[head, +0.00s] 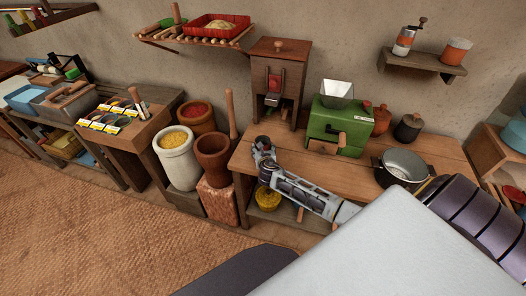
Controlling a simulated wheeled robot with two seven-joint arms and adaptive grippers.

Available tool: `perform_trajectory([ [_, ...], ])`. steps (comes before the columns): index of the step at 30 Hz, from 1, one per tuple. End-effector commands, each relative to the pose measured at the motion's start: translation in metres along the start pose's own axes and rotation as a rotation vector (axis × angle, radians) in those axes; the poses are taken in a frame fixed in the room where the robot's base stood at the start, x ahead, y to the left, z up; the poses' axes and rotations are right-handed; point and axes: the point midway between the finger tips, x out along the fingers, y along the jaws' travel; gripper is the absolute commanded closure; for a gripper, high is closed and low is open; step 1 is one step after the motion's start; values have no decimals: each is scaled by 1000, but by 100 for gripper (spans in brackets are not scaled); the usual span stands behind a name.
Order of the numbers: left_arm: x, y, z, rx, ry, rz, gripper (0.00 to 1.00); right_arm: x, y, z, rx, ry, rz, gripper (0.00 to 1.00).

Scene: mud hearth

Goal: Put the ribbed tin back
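I cannot surely make out a ribbed tin in the head view. My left gripper is not in view.
A green mill (326,127) with a metal hopper, lidded jars (409,127) and a grey pot (402,168) stand on the bench. A wooden grinder box (278,80) stands behind my gripper. Sacks and tubs (176,156) crowd the left. The woven floor (110,235) is clear.

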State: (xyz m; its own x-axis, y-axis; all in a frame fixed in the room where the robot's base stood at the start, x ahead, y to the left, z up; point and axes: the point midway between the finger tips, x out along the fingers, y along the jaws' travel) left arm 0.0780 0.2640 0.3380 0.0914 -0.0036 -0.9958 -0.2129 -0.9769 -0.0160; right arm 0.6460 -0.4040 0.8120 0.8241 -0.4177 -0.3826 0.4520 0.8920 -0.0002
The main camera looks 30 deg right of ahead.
Motion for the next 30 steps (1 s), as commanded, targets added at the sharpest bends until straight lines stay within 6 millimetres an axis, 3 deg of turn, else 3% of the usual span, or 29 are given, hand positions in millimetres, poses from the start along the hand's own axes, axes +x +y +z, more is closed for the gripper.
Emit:
perform_trajectory([
  [15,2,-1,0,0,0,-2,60,3,0,-7,1,0,1,62],
  [16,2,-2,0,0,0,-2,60,3,0,-7,1,0,1,36],
  [20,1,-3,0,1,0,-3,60,3,0,-6,1,0,1,19],
  [30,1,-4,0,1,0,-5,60,2,0,-6,1,0,1,17],
])
